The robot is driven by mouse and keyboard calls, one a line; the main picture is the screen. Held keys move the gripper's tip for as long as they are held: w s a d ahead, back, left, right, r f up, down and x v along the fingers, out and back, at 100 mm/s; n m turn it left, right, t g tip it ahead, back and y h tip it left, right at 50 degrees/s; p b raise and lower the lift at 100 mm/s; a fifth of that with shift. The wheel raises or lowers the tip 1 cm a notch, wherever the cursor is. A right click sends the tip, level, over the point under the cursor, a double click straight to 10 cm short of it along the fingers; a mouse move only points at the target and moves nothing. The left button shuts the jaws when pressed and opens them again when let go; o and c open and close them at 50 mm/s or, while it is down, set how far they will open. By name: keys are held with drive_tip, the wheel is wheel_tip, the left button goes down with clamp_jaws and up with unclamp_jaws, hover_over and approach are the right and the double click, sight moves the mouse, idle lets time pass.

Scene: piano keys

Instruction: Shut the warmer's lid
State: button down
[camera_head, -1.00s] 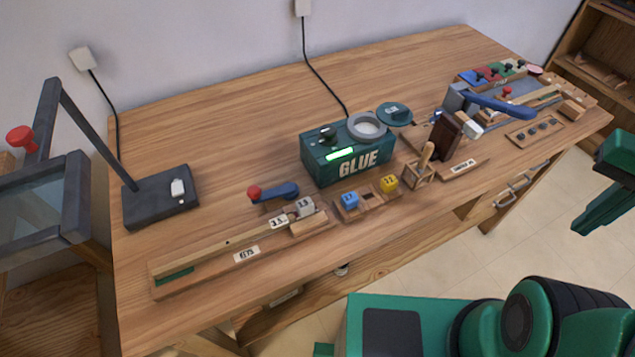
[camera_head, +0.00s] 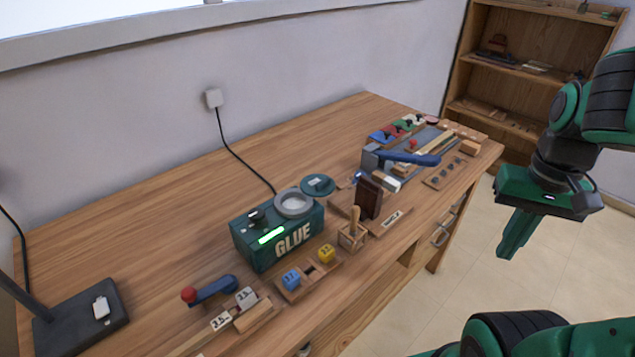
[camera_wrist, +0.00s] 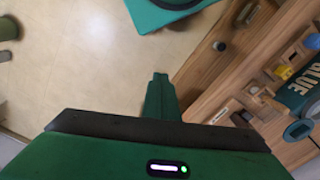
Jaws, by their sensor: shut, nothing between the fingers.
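The glue warmer (camera_head: 250,248) is a dark green box marked GLUE with a lit green strip, standing on the bench. A grey ring (camera_head: 294,204) surrounds the round opening on its top. The round dark green lid (camera_head: 318,185) is open, lying back at the far right of the ring and clear of the opening. The warmer also shows partly at the right edge of the wrist view (camera_wrist: 291,100). My gripper (camera_head: 508,252) is shut and empty, pointing down over the floor, well to the right of the bench. Its closed fingers also show in the wrist view (camera_wrist: 160,82).
A wooden holder with a peg (camera_head: 352,238), a dark brown block (camera_head: 368,198) and a blue-handled lever (camera_head: 405,158) stand right of the warmer. Blue (camera_head: 291,279) and yellow (camera_head: 326,253) cubes sit in front. A red-knobbed lever (camera_head: 208,290) lies front left. Floor right of the bench is clear.

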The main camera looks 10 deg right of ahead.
drive_tip(key=w+a+r+n+y, duration=0.2)
drive_tip(key=w+a+n, duration=0.25)
drive_tip(key=w, duration=0.65)
drive_tip(key=w+a+r+n+t+y, duration=0.1)
drive_tip(key=w+a+r+n+y, duration=0.25)
drive_tip(key=w, duration=0.65)
drive_tip(key=w+a+n+y, duration=0.2)
drive_tip(key=w+a+n, duration=0.35)
drive_tip(key=w, duration=0.55)
drive_tip(key=s+a+f, duration=0.1)
drive_tip(key=a+f, duration=0.7)
drive_tip(key=a, duration=0.1)
drive_tip(key=shift+s, duration=0.25)
drive_tip(key=shift+a+n, duration=0.15)
drive_tip(key=shift+n, duration=0.1)
hover_over(315, 203)
